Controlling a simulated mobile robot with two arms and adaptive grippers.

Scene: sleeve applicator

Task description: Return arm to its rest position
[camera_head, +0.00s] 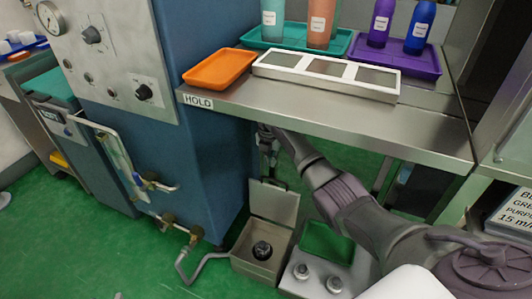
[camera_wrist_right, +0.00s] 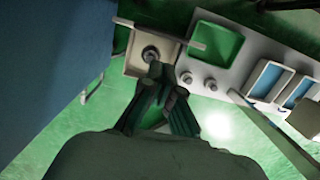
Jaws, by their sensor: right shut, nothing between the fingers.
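My right arm (camera_head: 345,200) reaches in from the lower right of the head view and passes under the front of the steel shelf. Its gripper (camera_head: 266,143) is at the far end, beside the blue cabinet and below the HOLD label, partly in shadow. In the right wrist view the fingers of my right gripper (camera_wrist_right: 161,72) are together at the tips, with nothing between them. Below the fingers is an open beige box (camera_wrist_right: 137,66) with a dark round knob inside. My left gripper is in neither view.
The steel shelf (camera_head: 330,122) overhangs the arm and holds an orange tray (camera_head: 220,68), a white three-panel frame (camera_head: 326,75) and bottles on trays. The blue cabinet (camera_head: 205,160) with valves and pipes stands left. A grey panel (camera_head: 307,277) with knobs sits on the green floor.

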